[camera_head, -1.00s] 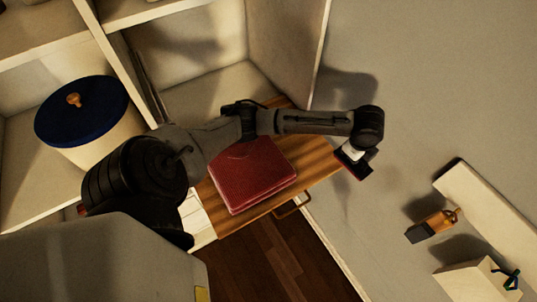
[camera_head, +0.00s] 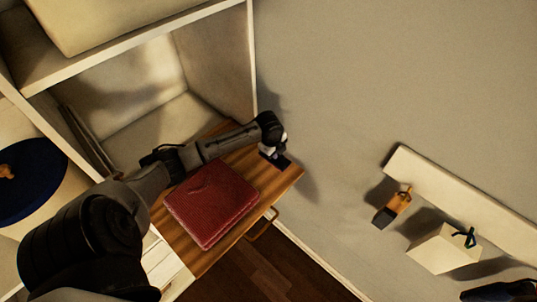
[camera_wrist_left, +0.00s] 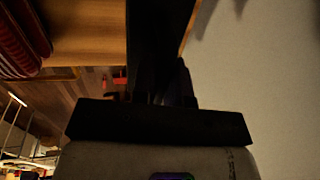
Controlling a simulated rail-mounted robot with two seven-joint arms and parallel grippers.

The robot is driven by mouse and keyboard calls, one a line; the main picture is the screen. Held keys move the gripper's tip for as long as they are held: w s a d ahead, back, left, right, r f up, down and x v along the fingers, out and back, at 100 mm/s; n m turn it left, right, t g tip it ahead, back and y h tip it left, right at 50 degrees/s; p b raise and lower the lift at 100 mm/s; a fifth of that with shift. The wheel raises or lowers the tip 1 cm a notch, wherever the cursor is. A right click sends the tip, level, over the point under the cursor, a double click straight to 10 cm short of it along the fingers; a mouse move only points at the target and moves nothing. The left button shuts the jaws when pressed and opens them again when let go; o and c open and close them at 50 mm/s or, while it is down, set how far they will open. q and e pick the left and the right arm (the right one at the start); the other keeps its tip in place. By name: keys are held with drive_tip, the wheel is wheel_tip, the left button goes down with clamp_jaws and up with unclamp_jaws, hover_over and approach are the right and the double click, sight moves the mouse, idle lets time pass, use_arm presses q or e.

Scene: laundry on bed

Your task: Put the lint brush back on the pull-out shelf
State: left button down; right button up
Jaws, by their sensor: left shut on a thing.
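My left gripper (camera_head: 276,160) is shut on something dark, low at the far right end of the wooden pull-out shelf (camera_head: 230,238). The dark thing in its jaws fits the lint brush, but its shape blends with the black fingers in the head view. In the left wrist view, the black gripper parts (camera_wrist_left: 160,60) fill the middle and hide most of what they hold. I cannot tell whether the held thing touches the shelf. My right gripper is out of view.
The wall is close to the right of the shelf. A blue-lidded bin (camera_head: 28,182) stands left. Bare shelf wood lies around the cloth.

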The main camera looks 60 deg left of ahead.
use_arm(q)
drive_tip(key=a+f, duration=0.1)
drive_tip(key=a, duration=0.2)
drive_tip(key=shift+s+f, duration=0.2)
drive_tip(key=shift+f, duration=0.2)
drive_tip(key=shift+f+p, duration=0.65)
drive_tip(key=shift+f, duration=1.35)
drive_tip(key=shift+f, duration=0.15)
drive_tip(key=c, duration=1.1)
unclamp_jaws()
drive_tip(key=shift+c, duration=0.2)
drive_tip(key=r, duration=0.4)
drive_tip(key=s+r, duration=0.1)
drive_tip(key=r, duration=0.3)
drive_tip(key=s+r+b, duration=0.1)
drive_tip(key=r, duration=0.3)
drive_tip(key=shift+s+d, duration=0.1)
drive_tip(key=shift+d, duration=0.2)
